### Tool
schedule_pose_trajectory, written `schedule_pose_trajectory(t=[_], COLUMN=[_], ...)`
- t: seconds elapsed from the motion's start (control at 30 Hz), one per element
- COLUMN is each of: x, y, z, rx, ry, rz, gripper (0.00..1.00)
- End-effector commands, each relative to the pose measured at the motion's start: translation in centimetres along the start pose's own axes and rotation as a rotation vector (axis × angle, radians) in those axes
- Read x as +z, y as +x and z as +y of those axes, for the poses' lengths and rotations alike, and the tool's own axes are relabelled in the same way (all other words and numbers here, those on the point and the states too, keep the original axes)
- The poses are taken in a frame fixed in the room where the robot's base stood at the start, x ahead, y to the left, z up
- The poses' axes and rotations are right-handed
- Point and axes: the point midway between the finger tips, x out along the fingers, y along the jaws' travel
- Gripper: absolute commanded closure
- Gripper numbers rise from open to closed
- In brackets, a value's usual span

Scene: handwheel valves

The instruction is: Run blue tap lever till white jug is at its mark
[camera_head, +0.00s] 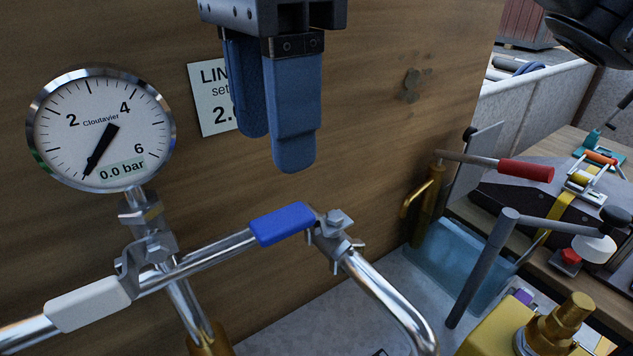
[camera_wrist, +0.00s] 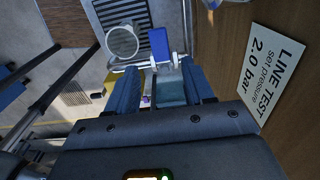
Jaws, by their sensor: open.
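The blue tap lever (camera_head: 283,224) lies along a chrome pipe, by a metal clamp fitting. It also shows in the wrist view (camera_wrist: 159,43), ahead of my fingers. My gripper (camera_head: 273,150) hangs above the lever, with its blue fingers pointing down. The fingers are apart and empty, and do not appear to touch the lever. In the wrist view the fingers (camera_wrist: 162,82) frame a gap. A round, pale, open-topped vessel (camera_wrist: 122,41), apparently the white jug, stands near the lever in that view. Its mark and level cannot be made out. I cannot pick it out in the head view.
A gauge (camera_head: 100,128) reads about 0.0 bar. A white lever (camera_head: 88,304) sits left on the pipework. The wooden wall carries a sign (camera_head: 213,98) behind my fingers. At right are a red-handled tap (camera_head: 525,170), a bluish tank (camera_head: 455,265) and a brass fitting (camera_head: 560,325).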

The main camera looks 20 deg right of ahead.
Motion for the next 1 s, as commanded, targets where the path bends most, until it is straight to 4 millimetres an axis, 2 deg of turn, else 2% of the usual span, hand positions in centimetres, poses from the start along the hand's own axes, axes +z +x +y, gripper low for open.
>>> schedule_pose_trajectory(t=[0.8, 1.0], x=[0.1, 0.1], y=[8.5, 8.4], z=[0.1, 0.0], rx=[0.003, 0.000], ry=[0.001, 0.001], rz=[-0.005, -0.004], gripper=[0.48, 0.48])
